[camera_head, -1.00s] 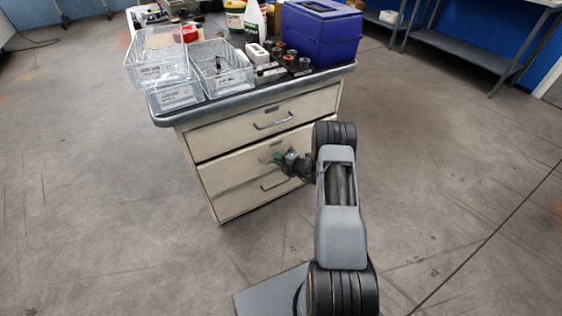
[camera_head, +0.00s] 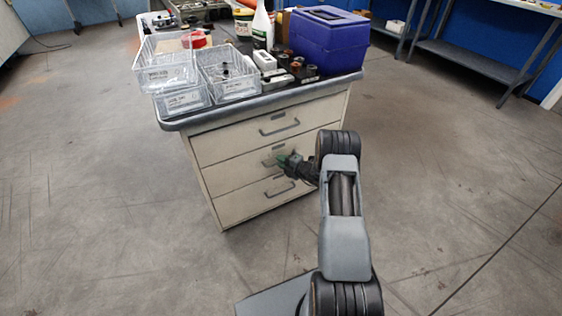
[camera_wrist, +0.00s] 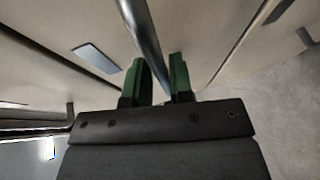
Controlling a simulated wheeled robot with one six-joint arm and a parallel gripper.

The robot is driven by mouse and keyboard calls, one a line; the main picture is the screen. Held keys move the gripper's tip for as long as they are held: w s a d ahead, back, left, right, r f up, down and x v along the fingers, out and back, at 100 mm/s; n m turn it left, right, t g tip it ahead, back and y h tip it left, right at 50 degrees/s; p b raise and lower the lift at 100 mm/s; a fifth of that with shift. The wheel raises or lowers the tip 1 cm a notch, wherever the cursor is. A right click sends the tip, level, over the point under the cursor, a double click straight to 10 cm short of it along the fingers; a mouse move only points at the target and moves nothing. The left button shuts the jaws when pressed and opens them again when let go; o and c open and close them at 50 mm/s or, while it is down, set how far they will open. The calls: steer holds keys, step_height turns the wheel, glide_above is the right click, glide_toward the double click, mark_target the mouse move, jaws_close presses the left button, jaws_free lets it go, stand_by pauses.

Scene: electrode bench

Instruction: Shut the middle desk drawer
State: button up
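The desk drawer unit (camera_head: 205,185) is cream with three stacked drawers. The middle drawer (camera_head: 225,174) looks flush or nearly flush with the fronts above and below it. Its handle is largely hidden by my gripper in the head view. In the wrist view the handle bar (camera_wrist: 143,40) runs between the two green fingers of my gripper (camera_wrist: 157,78). The fingers stand apart around the bar, with a gap on the right side; I see no clear clamping. My gripper also shows at the middle drawer front in the head view (camera_head: 284,162).
The top drawer (camera_head: 230,140) and bottom drawer (camera_head: 240,207) look shut. Clear bins (camera_head: 165,65), a blue box (camera_head: 325,42) and bottles crowd the desk top (camera_head: 215,115). The floor around the desk is open. A shelf rack (camera_head: 475,62) stands at the back right.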

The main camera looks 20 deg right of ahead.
steer(key=p+v, duration=0.3)
steer(key=v, duration=1)
steer(key=shift+f, duration=0.2)
steer(key=s+a+r+n+g+y+p, duration=0.1)
steer(key=s+a+r+n+g+p, duration=0.2)
steer(key=a+r+n+g+p, duration=0.7)
steer(key=s+a+r+n+y+p, duration=0.2)
steer(key=s+a+r+n+p, duration=0.3)
steer(key=r+n, duration=1.15)
steer(key=s+a+r+n+h+p, duration=0.1)
steer(key=s+r+n+h+p, duration=0.4)
steer(key=r+n, duration=0.6)
steer(key=s+a+r+n+h+p, duration=0.2)
steer(key=s+r+n+h+p, duration=0.3)
steer(key=r, duration=1.3)
steer(key=s+n+p, duration=0.3)
steer(key=s+n, duration=0.1)
steer(key=n, duration=0.2)
steer(key=shift+s, duration=0.1)
